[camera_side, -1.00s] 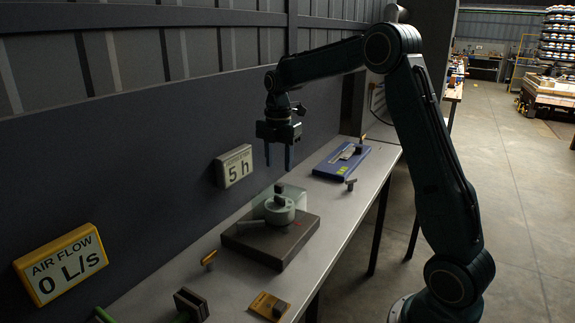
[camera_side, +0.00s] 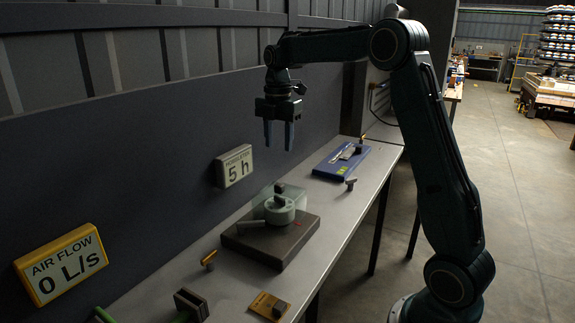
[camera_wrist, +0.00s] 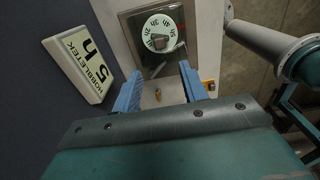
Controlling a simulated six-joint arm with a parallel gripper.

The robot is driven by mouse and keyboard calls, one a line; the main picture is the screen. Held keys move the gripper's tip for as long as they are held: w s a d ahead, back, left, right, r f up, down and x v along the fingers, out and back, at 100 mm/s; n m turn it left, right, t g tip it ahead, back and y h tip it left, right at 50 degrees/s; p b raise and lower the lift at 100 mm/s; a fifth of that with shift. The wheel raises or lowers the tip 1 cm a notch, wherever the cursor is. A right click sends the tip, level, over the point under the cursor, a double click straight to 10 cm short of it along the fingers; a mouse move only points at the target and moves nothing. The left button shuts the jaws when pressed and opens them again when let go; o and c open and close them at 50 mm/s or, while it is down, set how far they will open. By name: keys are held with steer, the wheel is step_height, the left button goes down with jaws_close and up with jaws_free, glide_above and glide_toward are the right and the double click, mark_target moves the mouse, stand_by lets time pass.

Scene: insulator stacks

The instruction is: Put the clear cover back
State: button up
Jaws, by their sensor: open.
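The clear cover (camera_side: 298,194) is a faint see-through box with a small dark knob on top. In the side view it stands at the back of the dark base block (camera_side: 288,242), behind or around the pale round dial (camera_side: 280,214); I cannot tell which. The dial, with hour marks and a dark pointer knob, also shows in the wrist view (camera_wrist: 158,26); the cover's outline is unclear there. My gripper (camera_side: 278,147) is open and empty, in the air above the cover. Its blue fingers are apart in the wrist view (camera_wrist: 160,88).
A blue tray (camera_side: 330,167) lies farther along the bench. An orange-handled piece (camera_side: 208,258), a yellow plate (camera_side: 268,305) and dark plates (camera_side: 190,302) lie nearer. Wall signs read 5 h (camera_side: 234,166) and 0 L/s (camera_side: 62,265). The air around my gripper is clear.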

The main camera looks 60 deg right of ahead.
steer(key=shift+a+r, duration=0.1)
steer(key=s+a+r+m+t, duration=0.3)
steer(key=s+a+r+m, duration=0.2)
steer(key=s+a+m, duration=0.6)
steer(key=s+a+f+m+t, duration=0.1)
steer(key=s+a+f+m, duration=0.1)
steer(key=s, duration=0.6)
steer(key=s+a+f+m+t, duration=0.1)
steer(key=s+a+f+m, duration=0.2)
steer(key=s, duration=0.5)
steer(key=shift+a+f+m+t, duration=0.15)
steer(key=shift+a+m+t, duration=0.15)
steer(key=shift+a+m, duration=0.65)
